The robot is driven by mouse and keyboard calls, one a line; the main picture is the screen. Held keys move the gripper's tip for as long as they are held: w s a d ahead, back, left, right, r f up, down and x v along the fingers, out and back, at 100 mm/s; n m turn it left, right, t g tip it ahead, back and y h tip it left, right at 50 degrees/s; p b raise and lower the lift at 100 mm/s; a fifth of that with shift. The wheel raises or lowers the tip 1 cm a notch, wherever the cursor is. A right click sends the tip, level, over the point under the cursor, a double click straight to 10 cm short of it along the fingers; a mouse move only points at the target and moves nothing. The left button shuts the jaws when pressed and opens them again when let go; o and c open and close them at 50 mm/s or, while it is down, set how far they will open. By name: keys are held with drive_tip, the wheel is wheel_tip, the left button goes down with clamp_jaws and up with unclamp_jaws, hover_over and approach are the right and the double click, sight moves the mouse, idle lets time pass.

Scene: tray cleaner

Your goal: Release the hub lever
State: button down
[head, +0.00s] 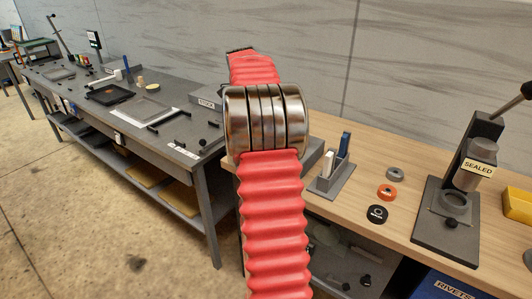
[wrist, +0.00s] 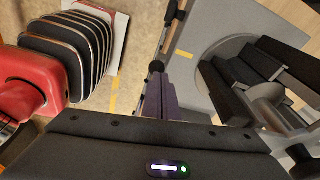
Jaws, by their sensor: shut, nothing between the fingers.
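In the wrist view my gripper (wrist: 158,92) has its two dark fingers together with nothing between them. Just right of the fingers is a grey panel (wrist: 200,50) with a rounded opening. Dark blocks (wrist: 250,68) and a pale round part (wrist: 272,105) sit in that opening; they may be the hub, but I cannot tell. A thin dark bar (wrist: 168,32) with a knob runs along the panel's left edge, beyond the fingertips. I cannot tell whether it is the lever or whether the fingers touch it. In the head view my red arm hides the gripper.
In the head view a wooden bench (head: 350,185) holds a grey holder (head: 332,182), several rings (head: 387,192) and a press (head: 455,200) labelled SEALED. A yellow bin (head: 518,203) stands at right. A long grey bench (head: 170,130) with trays stands at left. The floor (head: 110,220) before it is open.

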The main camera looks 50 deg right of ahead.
drive_tip(key=shift+w+r, duration=0.3)
drive_tip(key=shift+r, duration=0.55)
drive_tip(key=shift+w+r, duration=0.3)
drive_tip(key=shift+r, duration=0.5)
wheel_tip(320, 180, down, 5)
drive_tip(key=a+n, duration=0.2)
drive_tip(key=n, duration=0.8)
drive_tip(key=a+n+t, duration=0.2)
drive_tip(key=a+n, duration=0.9)
drive_tip(key=a, duration=0.4)
drive_tip(key=s+a+r+n+t, duration=0.1)
drive_tip(key=s+a+n, duration=0.3)
drive_tip(key=a, duration=0.5)
drive_tip(key=s+a+n+t, duration=0.2)
drive_tip(key=s+a+n, duration=0.2)
drive_tip(key=a, duration=0.6)
drive_tip(key=s+a+r+n+t, duration=0.1)
drive_tip(key=s+a+n, duration=0.3)
drive_tip(key=a, duration=0.5)
drive_tip(key=shift+s+a+r+t+y, duration=0.35)
drive_tip(key=shift+a+t+y, duration=0.05)
drive_tip(key=shift+t, duration=0.4)
